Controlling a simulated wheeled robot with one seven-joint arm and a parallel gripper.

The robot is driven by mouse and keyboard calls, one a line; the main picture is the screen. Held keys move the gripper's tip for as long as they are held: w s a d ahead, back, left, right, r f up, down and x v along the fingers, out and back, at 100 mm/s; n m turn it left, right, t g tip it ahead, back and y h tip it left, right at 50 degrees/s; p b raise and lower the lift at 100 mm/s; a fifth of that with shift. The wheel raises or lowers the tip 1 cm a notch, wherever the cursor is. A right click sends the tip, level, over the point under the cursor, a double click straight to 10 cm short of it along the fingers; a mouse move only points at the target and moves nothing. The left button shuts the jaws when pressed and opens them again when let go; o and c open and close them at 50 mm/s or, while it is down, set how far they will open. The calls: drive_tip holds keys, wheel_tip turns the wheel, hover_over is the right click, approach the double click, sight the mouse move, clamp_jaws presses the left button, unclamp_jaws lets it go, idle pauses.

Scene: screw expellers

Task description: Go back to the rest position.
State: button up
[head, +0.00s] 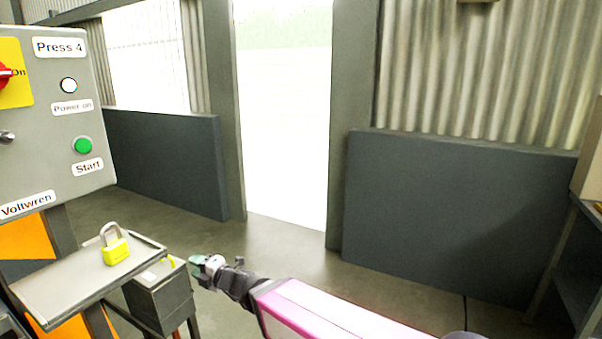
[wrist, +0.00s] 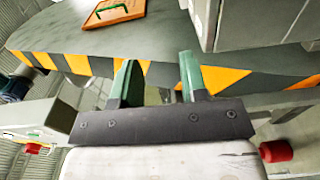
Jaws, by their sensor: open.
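My gripper (head: 203,266) shows in the head view at the end of my pink arm, low and left of the middle. It points left, near the grey box beside the small shelf. In the wrist view its two green fingers (wrist: 158,82) stand apart with nothing between them. Beyond the fingertips is a grey surface with a black and orange striped edge (wrist: 235,78). The gripper holds nothing.
In the head view a yellow padlock (head: 116,251) stands on a grey shelf (head: 60,290) under the Press 4 control panel (head: 75,120). A grey box (head: 160,293) is close to my gripper. Dark low walls (head: 455,215) flank an open doorway. Floor before the doorway is clear.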

drive_tip(key=w+d+f+n+g+h, duration=0.25)
drive_tip(key=d+f+n, duration=0.25)
drive_tip(key=d+n, duration=0.65)
drive_tip(key=w+d+f+n+g+h, duration=0.25)
drive_tip(key=w+d+f+n, duration=0.2)
drive_tip(key=d+n, duration=0.65)
drive_tip(key=d+f+n+g+h, duration=0.1)
drive_tip(key=d+f+n+h, duration=0.1)
drive_tip(key=d+n, duration=0.4)
drive_tip(key=s+d+f+n+g+h, duration=0.1)
drive_tip(key=d+n+h, duration=0.4)
drive_tip(key=d, duration=0.7)
drive_tip(key=s+d+f+n+h, duration=0.1)
drive_tip(key=d+f+n+h, duration=0.3)
drive_tip(key=d+n, duration=0.3)
drive_tip(key=d, duration=0.2)
drive_tip(key=shift+d+n+g, duration=0.35)
drive_tip(key=shift+d+g, duration=0.05)
